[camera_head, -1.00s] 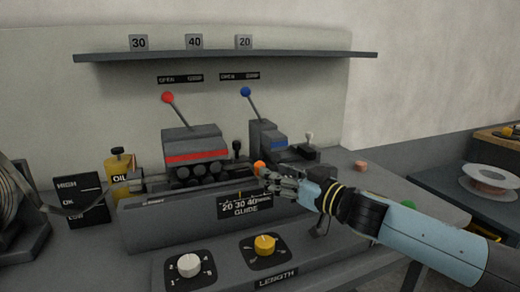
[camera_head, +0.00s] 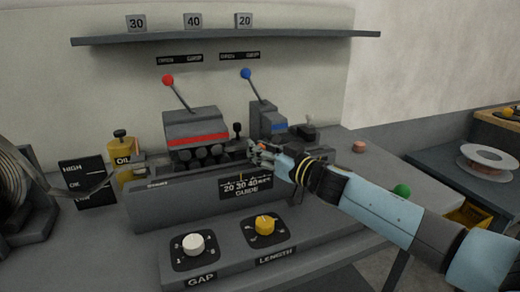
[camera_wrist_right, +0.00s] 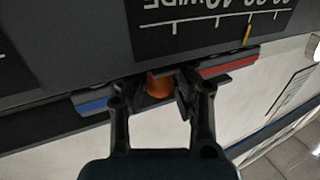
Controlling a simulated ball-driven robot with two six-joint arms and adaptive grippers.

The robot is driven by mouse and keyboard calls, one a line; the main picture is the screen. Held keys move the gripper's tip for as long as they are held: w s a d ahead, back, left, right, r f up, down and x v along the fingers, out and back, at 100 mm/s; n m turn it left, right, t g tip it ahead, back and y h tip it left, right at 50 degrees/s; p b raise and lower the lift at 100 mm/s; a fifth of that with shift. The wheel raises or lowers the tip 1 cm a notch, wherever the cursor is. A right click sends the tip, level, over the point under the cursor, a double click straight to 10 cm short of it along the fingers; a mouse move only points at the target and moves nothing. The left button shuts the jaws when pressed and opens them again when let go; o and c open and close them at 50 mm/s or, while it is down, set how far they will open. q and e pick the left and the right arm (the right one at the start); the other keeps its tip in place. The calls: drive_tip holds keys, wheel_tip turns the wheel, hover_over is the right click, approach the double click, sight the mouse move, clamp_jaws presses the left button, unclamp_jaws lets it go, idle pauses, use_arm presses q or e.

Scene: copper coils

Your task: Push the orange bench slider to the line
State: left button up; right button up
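The orange slider knob (camera_wrist_right: 160,84) shows in the right wrist view between the two fingers of my right gripper (camera_wrist_right: 152,100). The fingers are spread. The right finger is close beside the knob; whether it touches cannot be told. In the head view my right gripper (camera_head: 258,150) is at the bench's front rail, and only a speck of orange shows among its fingers. The guide scale (camera_head: 246,187) is on the rail front, with a yellow line (camera_wrist_right: 248,35) clear in the wrist view. My left gripper is not in view.
A red lever (camera_head: 168,79) and a blue lever (camera_head: 246,74) stand behind the rail. A white knob (camera_head: 193,244) and a yellow knob (camera_head: 265,225) are in front. An oil can (camera_head: 123,158) stands left. A green button (camera_head: 402,190) is at right.

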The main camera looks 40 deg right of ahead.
clamp_jaws()
drive_tip(key=shift+f, duration=0.15)
drive_tip(key=d, duration=0.2)
drive_tip(key=s+d, duration=0.1)
drive_tip(key=d, duration=0.1)
drive_tip(key=d+b, duration=0.1)
drive_tip(key=d, duration=0.1)
drive_tip(key=shift+s+d+f, duration=0.1)
drive_tip(key=shift+s+d, duration=0.1)
drive_tip(key=shift+s, duration=0.05)
unclamp_jaws()
drive_tip(key=o, duration=0.7)
drive_tip(key=shift+s+r, duration=0.2)
drive_tip(key=shift+s, duration=0.05)
drive_tip(key=shift+c, duration=0.2)
drive_tip(key=shift+w, duration=0.2)
